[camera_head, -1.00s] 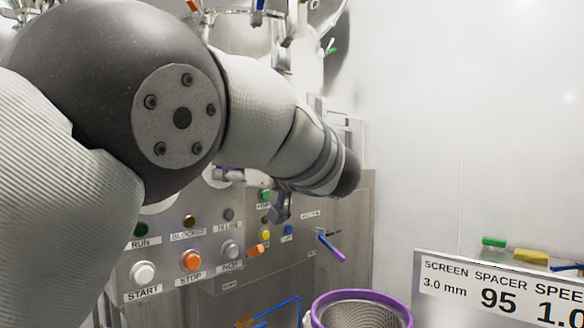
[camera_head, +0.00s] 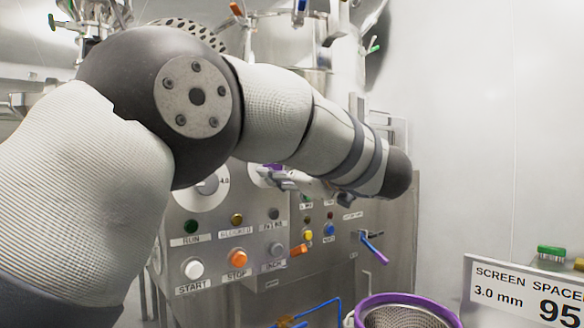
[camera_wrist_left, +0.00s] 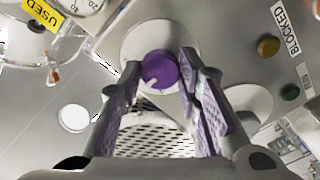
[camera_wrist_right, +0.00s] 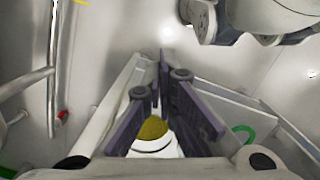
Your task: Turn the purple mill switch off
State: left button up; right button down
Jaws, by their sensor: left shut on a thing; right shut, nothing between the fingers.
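The purple mill switch (camera_wrist_left: 160,68) is a round knob with a notch on a pale disc on the steel panel, in the left wrist view. In the head view only a bit of its purple (camera_head: 273,166) shows behind my left arm. My left gripper (camera_wrist_left: 158,72) has its purple-padded fingers on both sides of the knob and is shut on it. In the head view this gripper (camera_head: 292,181) points left at the panel, partly hidden by my arm. My right gripper (camera_wrist_right: 160,75) is shut and empty.
Below the knob are the white START button (camera_head: 193,268), the orange STOP button (camera_head: 237,258) and small lamps. A blue-purple lever (camera_head: 372,247) sticks out at right. A purple-rimmed mesh basket (camera_head: 405,304) and a screen-spacer sign (camera_head: 530,292) stand in front.

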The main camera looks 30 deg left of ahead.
pick_arm(q)
jog(key=shift+n, duration=4.2)
jog(key=shift+r+n, duration=0.1)
jog(key=shift+n, duration=0.2)
jog(key=o, duration=1.1)
jog(key=shift+a, duration=0.1)
jog(key=shift+o, duration=0.2)
jog(key=v, duration=1.2)
